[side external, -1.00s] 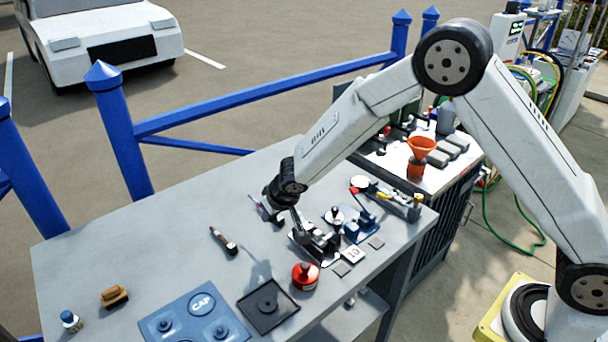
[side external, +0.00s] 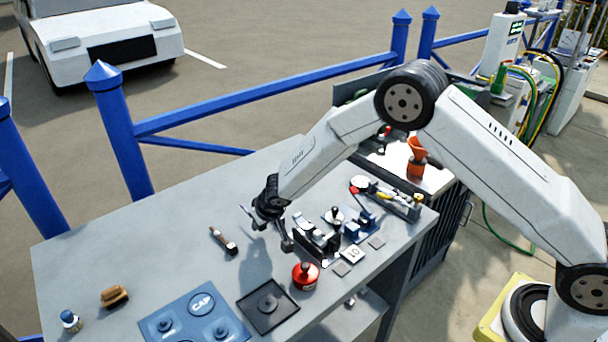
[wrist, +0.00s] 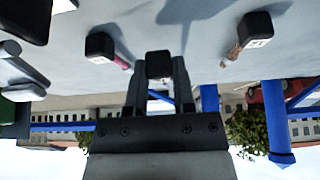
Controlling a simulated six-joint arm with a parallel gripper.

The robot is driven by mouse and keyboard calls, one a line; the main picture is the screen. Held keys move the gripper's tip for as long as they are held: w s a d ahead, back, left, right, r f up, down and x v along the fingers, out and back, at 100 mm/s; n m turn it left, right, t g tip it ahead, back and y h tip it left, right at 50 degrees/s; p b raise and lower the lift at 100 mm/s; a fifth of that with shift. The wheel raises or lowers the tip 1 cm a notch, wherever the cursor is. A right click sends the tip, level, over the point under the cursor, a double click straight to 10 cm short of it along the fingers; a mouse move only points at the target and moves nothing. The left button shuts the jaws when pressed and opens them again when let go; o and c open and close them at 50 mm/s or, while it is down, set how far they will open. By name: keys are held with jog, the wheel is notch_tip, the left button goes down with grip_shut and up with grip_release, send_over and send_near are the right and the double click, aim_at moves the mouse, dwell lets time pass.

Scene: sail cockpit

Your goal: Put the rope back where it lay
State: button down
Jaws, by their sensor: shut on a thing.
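My gripper (side external: 282,232) is over the grey bench, just left of the dark stand with clamps. It also shows in the wrist view (wrist: 158,82), its two fingers closed on a small dark block-ended piece (wrist: 158,64). In the side view the dark end of this piece (side external: 287,244) shows below the wrist, with a shadow on the bench. Most of it is hidden, and I cannot tell whether it is the rope. No rope is clearly recognisable elsewhere on the bench.
The dark stand (side external: 312,243), a red round can (side external: 305,276), a black tray (side external: 290,309) and a blue CAP tray (side external: 236,326) are nearby. A wooden-handled tool (side external: 223,241) lies left; a pink-handled one (wrist: 100,46) shows in the wrist view.

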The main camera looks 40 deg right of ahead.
aim_at(265, 229)
jog(key=shift+f, duration=1.2)
jog(key=shift+f, duration=0.3)
jog(key=shift+c, duration=2.2)
grip_release()
jog(key=shift+s+f, duration=0.1)
jog(key=shift+f, duration=0.05)
jog(key=shift+d, duration=0.1)
jog(key=shift+s+d+f, duration=0.1)
jog(key=shift+r, duration=0.4)
jog(key=v, duration=1.2)
jog(key=shift+a+r, duration=0.15)
jog(key=shift+a, duration=0.1)
